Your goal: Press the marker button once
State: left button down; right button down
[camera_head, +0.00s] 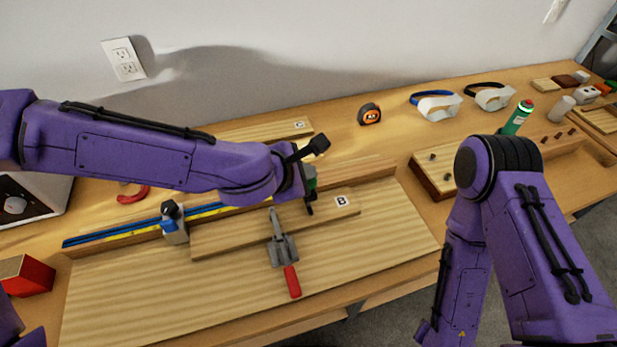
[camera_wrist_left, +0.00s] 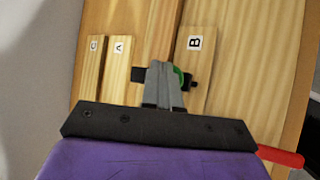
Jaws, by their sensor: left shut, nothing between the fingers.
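My left gripper (camera_head: 309,205) is shut and empty, just above the workbench near the board labelled B (camera_head: 341,203). Its closed grey fingers show in the left wrist view (camera_wrist_left: 163,84). A small green part (camera_wrist_left: 180,75), perhaps the marker button, shows right behind the fingertips beside board B (camera_wrist_left: 194,44). It is mostly hidden by the fingers, and I cannot tell whether they touch it. In the head view the green part (camera_head: 310,173) is largely covered by my gripper. My right arm is in view, but its gripper is not.
A clamp with a red handle (camera_head: 292,282) sits in front of board B. A blue and yellow rail (camera_head: 110,234) runs left. Board C (camera_head: 290,128) lies behind. A tape measure (camera_head: 369,114), visors (camera_head: 436,105) and a green spray can (camera_head: 516,119) stand farther right.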

pick_arm(q)
jog(key=shift+f+b, duration=0.3)
jog(key=shift+f, duration=0.15)
jog(key=shift+r, duration=0.1)
jog(key=shift+r+p, duration=1.05)
jog(key=shift+p, duration=0.15)
notch_tip(320, 180, up, 6)
jog(key=p, duration=0.6)
